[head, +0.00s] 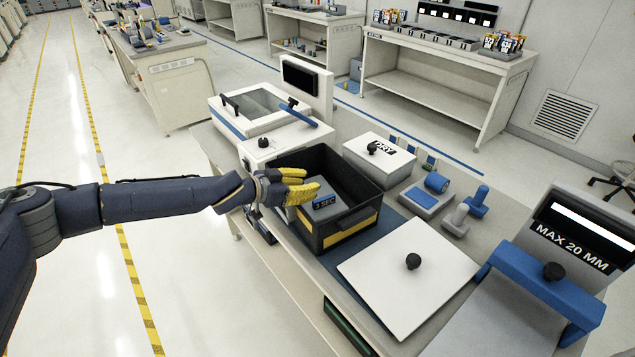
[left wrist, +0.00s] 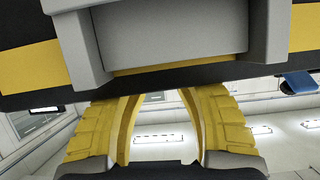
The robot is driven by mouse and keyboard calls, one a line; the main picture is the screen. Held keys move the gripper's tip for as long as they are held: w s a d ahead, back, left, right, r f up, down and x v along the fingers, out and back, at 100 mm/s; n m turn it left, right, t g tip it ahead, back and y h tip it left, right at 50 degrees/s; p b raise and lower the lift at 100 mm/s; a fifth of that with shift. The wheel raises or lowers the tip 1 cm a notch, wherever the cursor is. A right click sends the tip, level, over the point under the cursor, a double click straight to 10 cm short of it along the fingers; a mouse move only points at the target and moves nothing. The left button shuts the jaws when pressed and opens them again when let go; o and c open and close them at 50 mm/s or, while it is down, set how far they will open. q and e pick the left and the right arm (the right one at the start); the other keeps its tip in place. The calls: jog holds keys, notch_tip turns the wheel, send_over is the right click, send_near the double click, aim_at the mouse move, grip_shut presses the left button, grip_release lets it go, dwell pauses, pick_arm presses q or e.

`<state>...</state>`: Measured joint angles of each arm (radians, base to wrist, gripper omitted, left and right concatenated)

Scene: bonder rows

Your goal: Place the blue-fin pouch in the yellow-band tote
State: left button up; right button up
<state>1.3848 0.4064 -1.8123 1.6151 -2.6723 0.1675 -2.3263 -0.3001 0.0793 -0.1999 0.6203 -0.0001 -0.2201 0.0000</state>
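The yellow-band tote (head: 348,231) is a black open box with a yellow band, standing on the bench in the middle of the head view. My left gripper (head: 304,182) has yellow fingers spread apart at the tote's left side, over its rim. In the left wrist view the open fingers (left wrist: 160,125) show with nothing between them. The tote's band (left wrist: 30,62) and a grey handle-like part fill the top of that view, close to the fingers. I cannot make out a blue-fin pouch in either view. My right gripper is not in view.
A machine (head: 265,105) stands at the back left.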

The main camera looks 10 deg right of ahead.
pick_arm(q)
jog(key=v, duration=0.6)
jog(key=shift+a+r, duration=0.2)
